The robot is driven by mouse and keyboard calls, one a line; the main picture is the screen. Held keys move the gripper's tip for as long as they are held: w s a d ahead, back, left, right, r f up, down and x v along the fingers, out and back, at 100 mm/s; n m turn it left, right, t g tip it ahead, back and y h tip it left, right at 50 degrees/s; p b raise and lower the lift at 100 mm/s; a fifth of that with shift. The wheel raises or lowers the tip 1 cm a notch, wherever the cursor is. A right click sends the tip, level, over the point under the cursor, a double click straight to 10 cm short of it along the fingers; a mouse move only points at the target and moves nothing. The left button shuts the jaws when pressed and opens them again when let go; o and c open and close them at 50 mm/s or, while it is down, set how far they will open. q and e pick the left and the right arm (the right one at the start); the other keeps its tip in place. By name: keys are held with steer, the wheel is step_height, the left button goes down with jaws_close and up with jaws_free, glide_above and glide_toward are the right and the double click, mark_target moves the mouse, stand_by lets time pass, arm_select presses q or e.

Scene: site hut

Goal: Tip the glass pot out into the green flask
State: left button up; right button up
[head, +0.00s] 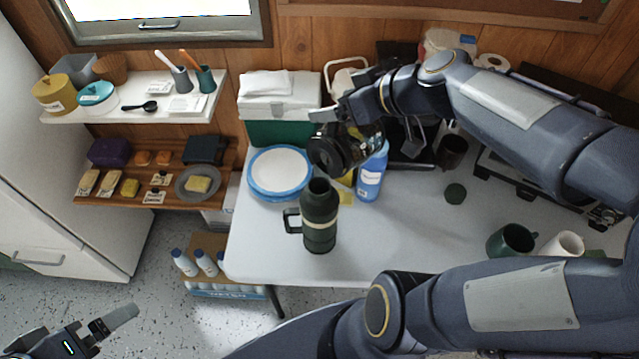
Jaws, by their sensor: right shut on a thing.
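The green flask (320,222) stands upright on the white table, its handle to the left and its dark mouth uncovered. The glass pot (333,152) is dark and tilted, held in the air just above and behind the flask's mouth. My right gripper (345,113) is shut on the pot at its upper side, and the gripper partly hides the pot. I cannot make out any stream between pot and flask. My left gripper (78,328) is low at the bottom left over the floor, its fingers apart and empty, far from both.
A blue bottle (371,174) stands right behind the flask, and a blue-rimmed plate (279,172) lies to its left. A dark green cap (455,193), a green mug (512,241) and a white mug (563,245) are to the right. The table front (390,255) is clear.

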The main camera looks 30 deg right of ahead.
steer(key=shift+s+a+r+n+h, duration=0.15)
steer(key=shift+a+r, duration=0.05)
steer(key=shift+a, duration=0.2)
steer(key=shift+s+a+r+n+h, duration=0.1)
steer(key=shift+a+r+n+h, duration=0.1)
steer(key=shift+a, duration=0.15)
steer(key=shift+a, duration=0.2)
steer(key=shift+s+a+r+n+t+h, duration=0.25)
steer(key=shift+a+t+h, duration=0.15)
steer(key=shift+a+h, duration=0.2)
stand_by(0.8)
steer(key=shift+s+a+r+n+h+p, duration=0.15)
steer(key=shift+s+a+n+h, duration=0.1)
steer(key=shift+a, duration=0.3)
steer(key=shift+s+a+n+h+p, duration=0.15)
steer(key=shift+a+n+h, duration=0.1)
steer(key=shift+a, duration=0.25)
steer(key=shift+n+t+h, duration=0.7)
steer(key=shift+n+h, duration=0.2)
steer(key=shift+h, duration=0.05)
steer(key=a+b, duration=0.1)
steer(key=a, duration=0.1)
steer(key=s+a+b, duration=0.1)
steer(key=a+b, duration=0.1)
steer(key=shift+s+a+f, duration=0.1)
steer(key=shift+s+f, duration=0.05)
steer(key=shift+f, duration=0.05)
steer(key=shift+a, duration=0.1)
